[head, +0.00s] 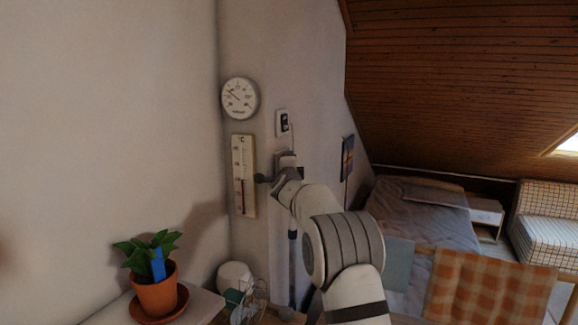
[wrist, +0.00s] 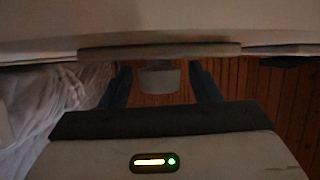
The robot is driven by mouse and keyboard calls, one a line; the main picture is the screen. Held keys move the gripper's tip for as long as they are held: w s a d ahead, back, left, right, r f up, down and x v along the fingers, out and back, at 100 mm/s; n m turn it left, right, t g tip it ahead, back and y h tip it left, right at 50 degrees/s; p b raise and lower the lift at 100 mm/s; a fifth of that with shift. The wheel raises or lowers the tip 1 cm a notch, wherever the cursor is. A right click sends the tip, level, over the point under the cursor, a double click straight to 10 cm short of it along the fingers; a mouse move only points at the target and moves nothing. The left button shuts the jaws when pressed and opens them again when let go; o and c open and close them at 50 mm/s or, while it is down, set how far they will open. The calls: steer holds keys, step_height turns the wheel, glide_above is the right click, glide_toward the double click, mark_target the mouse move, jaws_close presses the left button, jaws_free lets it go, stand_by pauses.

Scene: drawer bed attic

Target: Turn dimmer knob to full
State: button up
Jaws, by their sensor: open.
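In the wrist view, a pale plate (wrist: 160,50) is seen edge-on against the wall. A grey block-shaped knob (wrist: 159,78) sticks out from it. The two dark fingers of my gripper (wrist: 162,72) stand apart on either side of the knob, with visible gaps on both sides; I cannot tell exactly how deep they reach. In the head view, my gripper (head: 277,172) is at the wall right of the corner, and my wrist hides most of what is there. The knob cannot be made out clearly in that view.
A small white wall device (head: 283,122) is above my gripper. A round dial (head: 240,98) and a thermometer (head: 244,175) hang close by on the left. A potted plant (head: 157,292) stands lower left. A bed (head: 415,215) and checked chair (head: 490,290) are right.

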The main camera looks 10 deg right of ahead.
steer(key=c, duration=1)
steer(key=p, duration=0.4)
steer(key=shift+r+g, duration=0.35)
steer(key=shift+g, duration=0.05)
steer(key=shift+p, duration=0.65)
steer(key=shift+f+m+g+p, duration=0.3)
steer(key=shift+p, duration=0.15)
steer(key=shift+f, duration=0.1)
